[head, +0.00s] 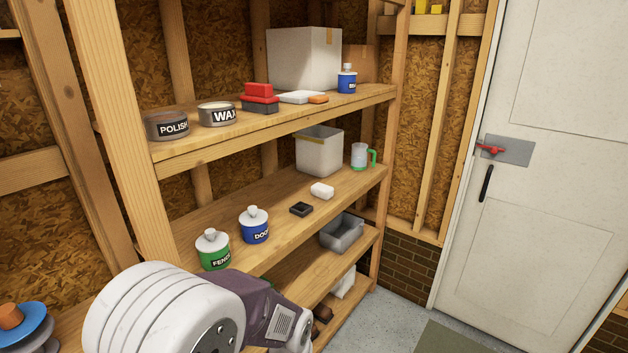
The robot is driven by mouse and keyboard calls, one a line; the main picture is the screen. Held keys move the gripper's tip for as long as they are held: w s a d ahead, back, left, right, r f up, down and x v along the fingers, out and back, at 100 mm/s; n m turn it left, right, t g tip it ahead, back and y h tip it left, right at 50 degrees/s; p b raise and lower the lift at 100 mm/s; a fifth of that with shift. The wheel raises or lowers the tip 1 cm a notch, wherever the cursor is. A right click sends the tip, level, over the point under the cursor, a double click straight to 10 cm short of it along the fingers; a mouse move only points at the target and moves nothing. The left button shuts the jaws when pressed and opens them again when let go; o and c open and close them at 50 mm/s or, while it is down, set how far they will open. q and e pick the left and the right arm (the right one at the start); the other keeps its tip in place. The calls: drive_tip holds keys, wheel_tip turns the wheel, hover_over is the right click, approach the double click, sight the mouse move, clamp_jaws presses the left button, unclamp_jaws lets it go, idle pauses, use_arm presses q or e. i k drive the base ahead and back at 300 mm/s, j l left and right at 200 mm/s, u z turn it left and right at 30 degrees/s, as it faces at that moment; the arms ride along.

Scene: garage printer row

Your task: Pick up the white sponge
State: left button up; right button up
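A small white block (322,190) with rounded edges, which looks like the white sponge, lies on the middle shelf (285,227). It is right of a small black block (301,209) and in front of a pale bin (320,152). Part of one of my arms shows at the bottom of the head view, in front of and below the shelves. No gripper fingers show, so neither gripper can be seen, and nothing touches the white block.
Bottles, green (213,250) and blue (254,226), stand left on the middle shelf; a clear jug (360,156) stands right. The upper shelf holds tins, a red-topped block (260,93), flat white and orange pieces and a box (303,58). A grey tray (342,232) sits below.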

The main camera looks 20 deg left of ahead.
sight(320, 190)
drive_tip(key=i+l+u, duration=0.15)
drive_tip(key=i+u, duration=0.3)
drive_tip(key=i+l+u, duration=0.2)
drive_tip(key=u, duration=0.2)
drive_tip(key=i+l+u, duration=0.3)
drive_tip(key=u, duration=0.15)
drive_tip(key=i+l+u, duration=0.15)
drive_tip(key=l+u, duration=0.3)
drive_tip(key=i+l+u, duration=0.1)
drive_tip(key=l+u, duration=0.3)
drive_tip(key=l, duration=0.2)
